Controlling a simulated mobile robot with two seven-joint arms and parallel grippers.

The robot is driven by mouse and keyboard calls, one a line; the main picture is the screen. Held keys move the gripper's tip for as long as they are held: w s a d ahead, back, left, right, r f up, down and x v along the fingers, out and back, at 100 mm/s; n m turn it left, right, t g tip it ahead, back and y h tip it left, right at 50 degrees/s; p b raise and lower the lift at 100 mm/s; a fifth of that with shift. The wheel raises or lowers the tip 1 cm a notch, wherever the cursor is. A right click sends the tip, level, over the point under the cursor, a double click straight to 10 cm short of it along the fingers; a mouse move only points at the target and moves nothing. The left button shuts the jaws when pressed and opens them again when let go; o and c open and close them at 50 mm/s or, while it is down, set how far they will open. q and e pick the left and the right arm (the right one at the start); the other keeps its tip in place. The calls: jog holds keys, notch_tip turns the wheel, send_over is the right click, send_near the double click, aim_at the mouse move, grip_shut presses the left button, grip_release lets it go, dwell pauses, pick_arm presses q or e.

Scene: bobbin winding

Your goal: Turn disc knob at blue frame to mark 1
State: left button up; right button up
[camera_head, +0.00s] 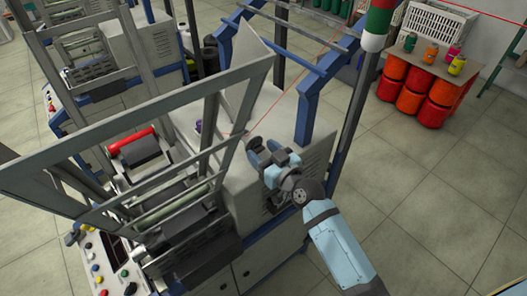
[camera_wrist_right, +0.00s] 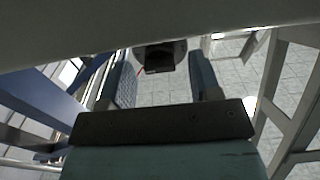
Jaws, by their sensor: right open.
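The blue frame (camera_head: 309,108) rises from the grey cabinet of the winding machine in the head view. My right gripper (camera_head: 263,150) is beside this cabinet, left of the frame's near post. In the right wrist view my right gripper (camera_wrist_right: 160,75) is open, with a finger on each side. A dark block-like part (camera_wrist_right: 160,57) shows between and beyond the fingers; I cannot tell whether it is the disc knob or whether it is touched. I cannot make out the disc knob or its mark 1 in the head view. My left gripper is not in view.
A grey tilted metal frame (camera_head: 110,143) stands left of my gripper. A control panel (camera_head: 103,264) with coloured buttons is at lower left. A red-and-green signal post (camera_head: 376,22) rises behind my arm. Open tiled floor (camera_head: 440,190) lies to the right.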

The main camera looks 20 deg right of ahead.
jog(key=c, duration=0.9)
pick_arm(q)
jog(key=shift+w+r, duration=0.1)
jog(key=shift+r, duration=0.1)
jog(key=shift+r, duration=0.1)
